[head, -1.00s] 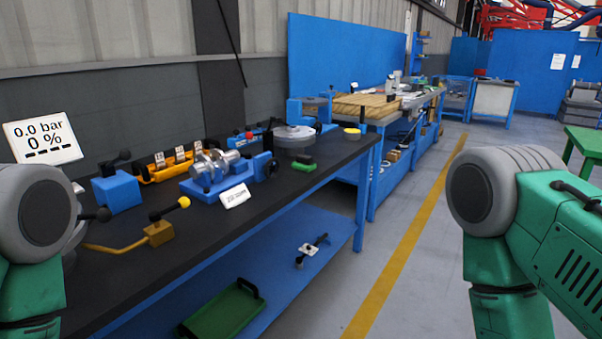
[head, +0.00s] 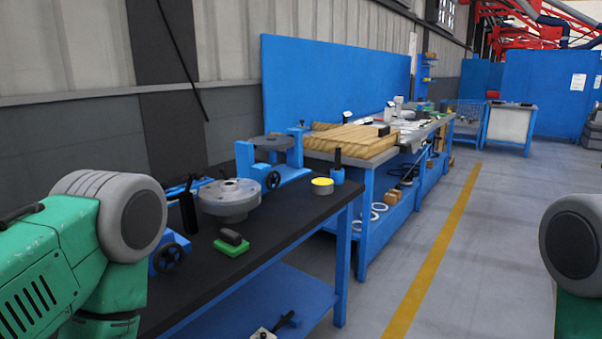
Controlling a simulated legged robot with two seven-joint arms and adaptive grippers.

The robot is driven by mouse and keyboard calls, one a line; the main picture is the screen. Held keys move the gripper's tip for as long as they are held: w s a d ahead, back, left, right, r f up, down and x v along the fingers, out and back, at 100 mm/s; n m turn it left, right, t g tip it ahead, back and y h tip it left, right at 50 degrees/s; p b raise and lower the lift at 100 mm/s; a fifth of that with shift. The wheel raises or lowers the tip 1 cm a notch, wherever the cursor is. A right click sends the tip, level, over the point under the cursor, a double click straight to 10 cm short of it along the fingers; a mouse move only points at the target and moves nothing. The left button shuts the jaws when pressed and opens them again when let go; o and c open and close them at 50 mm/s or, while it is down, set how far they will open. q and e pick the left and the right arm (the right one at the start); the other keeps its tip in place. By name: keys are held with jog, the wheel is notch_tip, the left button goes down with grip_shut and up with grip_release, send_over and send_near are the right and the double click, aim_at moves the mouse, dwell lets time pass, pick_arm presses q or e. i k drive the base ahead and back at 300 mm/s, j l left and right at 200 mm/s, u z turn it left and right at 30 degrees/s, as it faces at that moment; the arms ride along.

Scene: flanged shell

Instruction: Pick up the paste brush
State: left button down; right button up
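I cannot tell for certain which thing is the paste brush. A dark upright handle (head: 337,156) stands in a small blue holder (head: 337,176) near the far end of the black bench. Beside it is a short round tin with a yellow top (head: 322,186). My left arm shows large at the left and my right arm shows at the right edge. Neither gripper is in view.
A grey flanged disc (head: 231,198) and a blue stand with a dark round plate (head: 272,143) occupy the black bench (head: 290,222). A second bench with a wooden slatted board (head: 352,142) stands beyond. The grey floor (head: 470,260) to the right is open.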

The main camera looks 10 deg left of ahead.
aim_at(337, 157)
jog(key=u, duration=3.25)
jog(key=z, duration=3.2)
jog(key=i+l+u, duration=0.1)
jog(key=u, duration=0.4)
jog(key=i+l+u, duration=0.1)
jog(key=u, duration=0.35)
jog(key=l+u, duration=0.25)
jog(key=u, duration=0.25)
jog(key=i+l+u, duration=0.1)
jog(key=l+u, duration=0.2)
jog(key=l, duration=0.65)
jog(key=l+u, duration=0.35)
jog(key=l, duration=0.55)
jog(key=k+l+u, duration=0.1)
jog(key=l+u, duration=0.2)
jog(key=l, duration=0.65)
